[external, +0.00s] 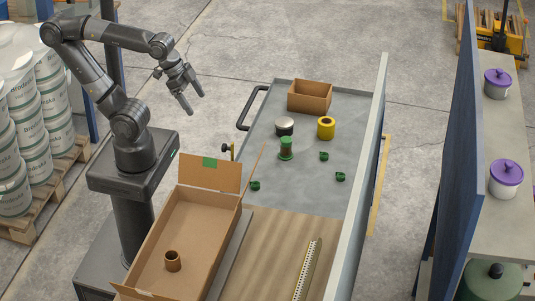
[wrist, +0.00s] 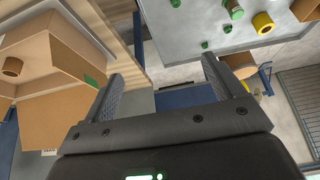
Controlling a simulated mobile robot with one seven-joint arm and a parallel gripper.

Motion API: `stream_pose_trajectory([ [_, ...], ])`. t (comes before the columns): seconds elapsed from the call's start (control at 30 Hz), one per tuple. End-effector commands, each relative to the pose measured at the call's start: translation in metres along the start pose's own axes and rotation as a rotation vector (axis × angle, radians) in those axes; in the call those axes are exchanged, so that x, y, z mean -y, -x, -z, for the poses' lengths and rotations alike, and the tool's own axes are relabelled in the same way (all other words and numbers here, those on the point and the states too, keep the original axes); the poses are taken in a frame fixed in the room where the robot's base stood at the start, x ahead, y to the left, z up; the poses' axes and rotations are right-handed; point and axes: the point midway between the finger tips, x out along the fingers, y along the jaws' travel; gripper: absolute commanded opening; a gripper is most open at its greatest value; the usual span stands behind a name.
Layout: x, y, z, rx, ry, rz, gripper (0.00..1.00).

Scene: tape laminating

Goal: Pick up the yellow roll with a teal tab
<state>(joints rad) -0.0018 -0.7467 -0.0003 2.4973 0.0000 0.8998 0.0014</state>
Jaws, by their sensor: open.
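The yellow roll (external: 326,128) stands upright on the grey tabletop, with a dark hole in its top. In the wrist view the yellow roll (wrist: 263,23) is at the upper right. I cannot make out a teal tab on it in either view. My gripper (external: 194,101) is open and empty, raised in the air left of the table and well away from the roll. In the wrist view the two fingers of my gripper (wrist: 162,68) are spread wide with nothing between them.
Near the roll are a dark-and-white round item (external: 284,126), a green spool (external: 286,148), several small green pieces (external: 323,156) and a small brown box (external: 310,97). An open carton (external: 208,200) holds a brown roll (external: 173,261). A raised grey panel (external: 366,160) borders the table's right side.

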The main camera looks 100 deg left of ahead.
Motion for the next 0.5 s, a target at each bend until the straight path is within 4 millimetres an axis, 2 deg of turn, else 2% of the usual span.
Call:
stream_pose_trajectory([
  [0.17,0.008,-0.004,0.025,0.016,0.007,0.017,0.87],
  [0.37,0.032,-0.021,0.08,0.048,0.017,0.048,0.87],
  [0.5,0.055,-0.04,0.117,0.072,0.024,0.065,0.87],
])
